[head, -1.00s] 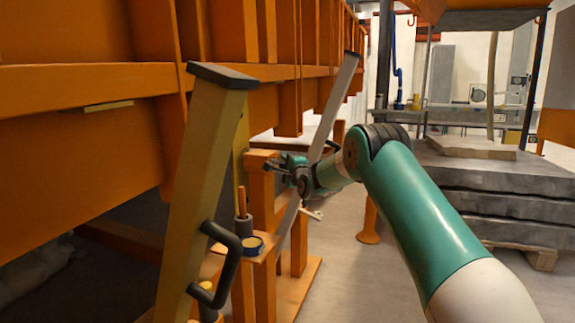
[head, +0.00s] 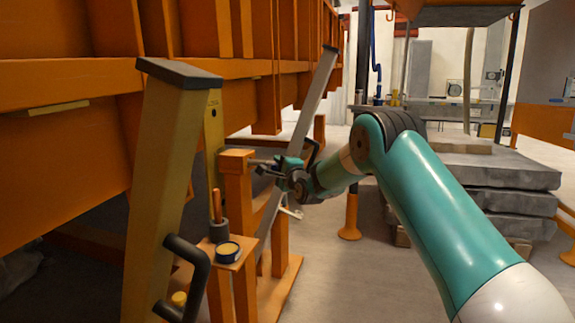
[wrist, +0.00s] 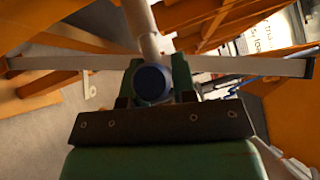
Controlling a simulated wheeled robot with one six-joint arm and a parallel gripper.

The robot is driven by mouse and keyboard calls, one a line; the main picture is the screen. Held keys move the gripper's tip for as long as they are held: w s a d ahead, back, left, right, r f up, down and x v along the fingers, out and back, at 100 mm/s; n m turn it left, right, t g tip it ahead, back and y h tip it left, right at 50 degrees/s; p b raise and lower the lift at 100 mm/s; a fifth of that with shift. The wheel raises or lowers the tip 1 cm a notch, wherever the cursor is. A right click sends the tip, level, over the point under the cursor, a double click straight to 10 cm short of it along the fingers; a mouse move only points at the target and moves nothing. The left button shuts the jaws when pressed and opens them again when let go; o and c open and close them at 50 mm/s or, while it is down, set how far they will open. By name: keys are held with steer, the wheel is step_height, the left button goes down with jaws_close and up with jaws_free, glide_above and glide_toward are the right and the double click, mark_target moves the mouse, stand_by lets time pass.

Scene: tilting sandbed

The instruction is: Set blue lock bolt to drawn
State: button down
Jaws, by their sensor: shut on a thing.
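The blue lock bolt shows in the wrist view as a round blue knob (wrist: 153,84) on the end of a pale steel rod (wrist: 146,28). The green fingers of my gripper (wrist: 155,80) stand on both sides of the knob and are shut on it. In the head view my gripper (head: 279,169) is just right of an orange post (head: 237,195). A short length of the bolt's rod (head: 260,162) shows between post and gripper. The knob is hidden there by the gripper.
A yellow slanted beam (head: 165,185) with a black handle (head: 195,270) stands at the near left. A grey slanted bar (head: 316,95) rises behind my gripper. A small shelf (head: 225,255) holds a tin (head: 228,251) and a dark cup (head: 218,230). Stacked grey slabs (head: 490,175) stand right.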

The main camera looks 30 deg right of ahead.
steer(key=shift+s+d+f, duration=0.1)
steer(key=shift+d, duration=0.05)
steer(key=c, duration=0.9)
jaws_free()
steer(key=s+b, duration=0.1)
steer(key=s, duration=0.4)
steer(key=s+f+b, duration=0.1)
steer(key=s, duration=0.5)
steer(key=s+f+b, duration=0.1)
steer(key=s, duration=0.5)
steer(key=shift+s+d+f, duration=0.1)
steer(key=shift+s+d, duration=0.05)
steer(key=shift+d, duration=0.05)
